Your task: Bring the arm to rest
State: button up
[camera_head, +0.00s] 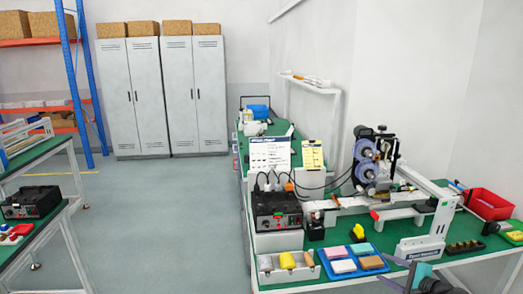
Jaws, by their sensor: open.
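My gripper (390,269) shows at the bottom right of the head view, with its two grey fingers spread apart and pointing left. It is open and nothing shows between the fingers. It appears in front of the near edge of the green-topped bench (345,240), right of the blue tray (335,273) with its coloured blocks. The rest of my arm is mostly out of the picture.
The bench holds a black control box (275,209), a machine with purple reels (367,165), a white frame (430,225) and a red bin (489,204). Another bench (45,240) stands left. Grey floor (165,225) between them is clear. Lockers (131,95) stand behind.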

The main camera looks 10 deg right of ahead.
jog(key=s+a+f+n+g+y+b, duration=0.1)
jog(key=a+f+n+g+y+b, duration=0.4)
jog(key=a+f, duration=1.8)
jog(key=s+a+f+n+g+h, duration=0.3)
jog(key=s+a+f+n+g, duration=0.45)
jog(key=s+a+f, duration=0.4)
jog(key=s+a+f+n+g+h+b, duration=0.1)
jog(key=s+a+f+n+g+h, duration=0.1)
jog(key=s+f, duration=0.4)
jog(key=s+a+f+n+g+h+b, duration=0.1)
jog(key=s+a+f+n+g+h, duration=0.2)
jog(key=s+f, duration=0.4)
jog(key=s+a+n+g, duration=0.1)
jog(key=s+n, duration=0.1)
jog(key=s, duration=0.2)
jog(key=shift+a+f+n+g+b, duration=0.2)
jog(key=shift+n+g+b, duration=0.15)
